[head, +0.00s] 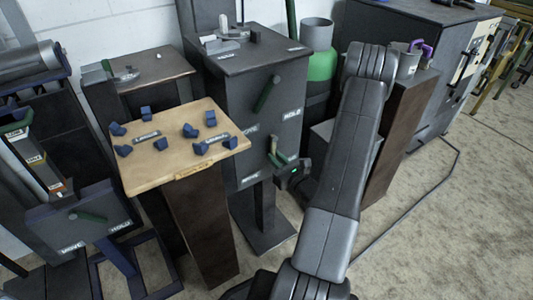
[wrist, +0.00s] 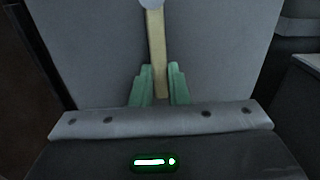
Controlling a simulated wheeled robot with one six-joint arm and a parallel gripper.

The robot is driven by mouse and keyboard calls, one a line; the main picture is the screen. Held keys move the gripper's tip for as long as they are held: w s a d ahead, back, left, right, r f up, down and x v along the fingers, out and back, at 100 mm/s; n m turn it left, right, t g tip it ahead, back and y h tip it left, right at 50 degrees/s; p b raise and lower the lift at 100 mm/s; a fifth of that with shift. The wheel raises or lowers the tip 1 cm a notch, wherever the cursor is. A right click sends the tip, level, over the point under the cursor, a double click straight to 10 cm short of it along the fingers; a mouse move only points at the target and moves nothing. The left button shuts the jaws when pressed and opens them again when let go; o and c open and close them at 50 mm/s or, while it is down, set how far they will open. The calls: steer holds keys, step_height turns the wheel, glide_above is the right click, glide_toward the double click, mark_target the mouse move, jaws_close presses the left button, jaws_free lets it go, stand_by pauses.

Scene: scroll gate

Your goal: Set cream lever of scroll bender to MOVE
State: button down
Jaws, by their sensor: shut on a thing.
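The scroll bender appears to be the tall dark grey cabinet (head: 240,85) with levers on its front. The cream lever (wrist: 156,50) hangs from a pale round pivot at the top of the wrist view, nearly upright with its lower end slightly to the right. My gripper (wrist: 160,90) has its two green fingers shut on the lower part of this lever. In the head view my gripper (head: 281,160) is at the lower front of the cabinet, and a short piece of the cream lever (head: 273,145) shows above it. The lower label by this lever is too small to read surely.
A dark green lever (head: 266,93) sits higher on the cabinet, with a HOLD label (head: 292,113) to its right. A wooden-topped stand (head: 165,170) with several blue pieces stands close at left. Floor at right is open.

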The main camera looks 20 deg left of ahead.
mark_target(259, 153)
steer(key=s+m, duration=0.1)
steer(key=s+a+m+p, duration=0.1)
steer(key=m, duration=0.1)
steer(key=shift+a+r+m, duration=0.2)
steer(key=shift+a+m, duration=0.1)
steer(key=shift+s+a+r+m+p, duration=0.2)
steer(key=shift+s+m+p, duration=0.1)
steer(key=shift+m, duration=0.35)
steer(key=shift+s+a+r+m+p, duration=0.15)
steer(key=shift+a+m+p, duration=0.1)
steer(key=shift+m, duration=0.35)
steer(key=shift+s+a+r+m+p, duration=0.1)
steer(key=shift+s+a+m+p, duration=0.15)
steer(key=shift+m, duration=0.4)
steer(key=c, duration=1.4)
jaws_free()
steer(key=shift+s+d, duration=0.1)
steer(key=shift+d, duration=0.05)
steer(key=p+v, duration=0.1)
steer(key=v, duration=1.2)
steer(key=shift+d+p, duration=0.25)
steer(key=shift+p, duration=0.05)
steer(key=shift+s, duration=0.15)
